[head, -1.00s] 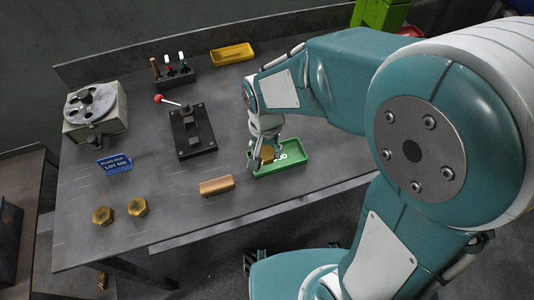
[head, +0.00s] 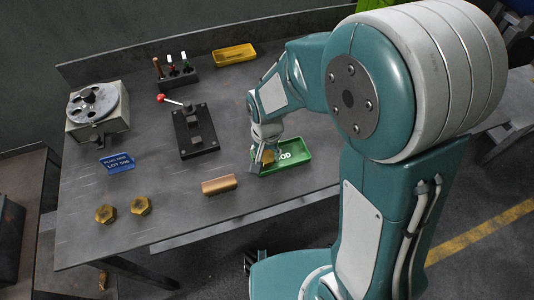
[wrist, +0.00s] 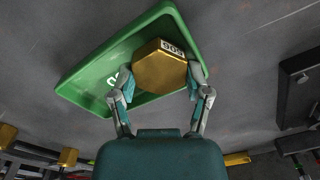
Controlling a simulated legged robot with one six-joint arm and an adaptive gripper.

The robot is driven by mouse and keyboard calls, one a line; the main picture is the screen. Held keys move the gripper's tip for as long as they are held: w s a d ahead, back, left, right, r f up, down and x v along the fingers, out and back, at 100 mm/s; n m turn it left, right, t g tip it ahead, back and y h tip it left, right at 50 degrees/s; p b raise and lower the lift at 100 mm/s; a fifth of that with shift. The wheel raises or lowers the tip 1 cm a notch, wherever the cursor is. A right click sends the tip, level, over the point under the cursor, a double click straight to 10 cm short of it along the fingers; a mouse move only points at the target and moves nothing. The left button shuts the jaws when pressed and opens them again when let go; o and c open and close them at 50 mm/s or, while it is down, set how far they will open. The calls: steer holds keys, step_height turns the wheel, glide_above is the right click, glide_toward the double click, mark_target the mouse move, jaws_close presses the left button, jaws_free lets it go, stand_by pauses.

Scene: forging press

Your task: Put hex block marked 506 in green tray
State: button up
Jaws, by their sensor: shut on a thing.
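The gold hex block (wrist: 160,72) is between the two fingers of my gripper (wrist: 162,82) in the wrist view. Its white label shows upside down and reads 506. My gripper is shut on its sides. The green tray (wrist: 78,90) is behind the block in that view, with part of its white lettering hidden. In the head view the green tray (head: 301,169) lies near the table's front edge, and the block (head: 269,157) is over its left part. My gripper (head: 264,159) partly hides it. I cannot tell whether the block touches the tray floor.
Two other gold hex blocks (head: 141,205) lie at the table's front left, near a blue lot sign (head: 117,163). A black lever fixture (head: 195,135) stands behind. A yellow tray (head: 234,55) is at the back.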

mark_target(266, 156)
steer(key=o, duration=1.2)
steer(key=shift+s+d+f, duration=0.15)
steer(key=shift+s+f, duration=0.2)
steer(key=shift+f, duration=0.3)
steer(key=shift+o, duration=0.7)
steer(key=shift+w, duration=0.1)
steer(key=shift+w+a+r, duration=0.1)
steer(key=shift+a, duration=0.15)
steer(key=shift+d+r, duration=0.1)
steer(key=shift+r, duration=0.25)
step_height(266, 156, up, 12)
steer(key=s+d+r+n+t, duration=0.2)
steer(key=s+d+r+t, duration=0.3)
steer(key=s+d+r, duration=0.4)
steer(key=s+d, duration=0.3)
steer(key=d, duration=0.1)
steer(key=shift+r+n, duration=0.25)
steer(key=shift+n, duration=0.15)
